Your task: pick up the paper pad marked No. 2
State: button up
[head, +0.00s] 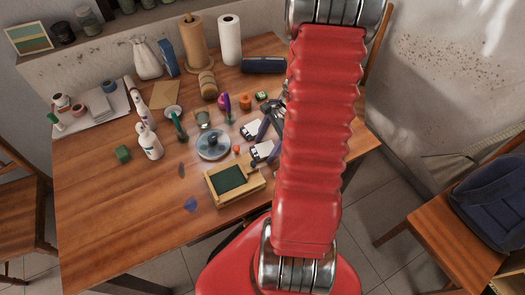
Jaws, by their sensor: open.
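Two small white pads with dark markings lie on the wooden table, just left of my red arm. One pad (251,130) is farther back. The other pad (263,151) is nearer. The markings are too small to read, so I cannot tell which one is No. 2. My gripper (263,132) shows only in part, as dark finger parts beside the pads, and the rest is hidden behind my arm. It is open, with nothing seen held in it. I cannot tell whether it touches a pad.
A wooden box with a green panel (232,180) stands at the front, with a round glass-lidded dish (213,144) behind it. The table's front left is mostly clear.

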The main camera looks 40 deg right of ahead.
aim_at(266, 148)
jog(key=shift+c, duration=0.2)
jog(key=c, duration=1.1)
jog(key=shift+r, duration=0.15)
jog(key=shift+r, duration=4.9)
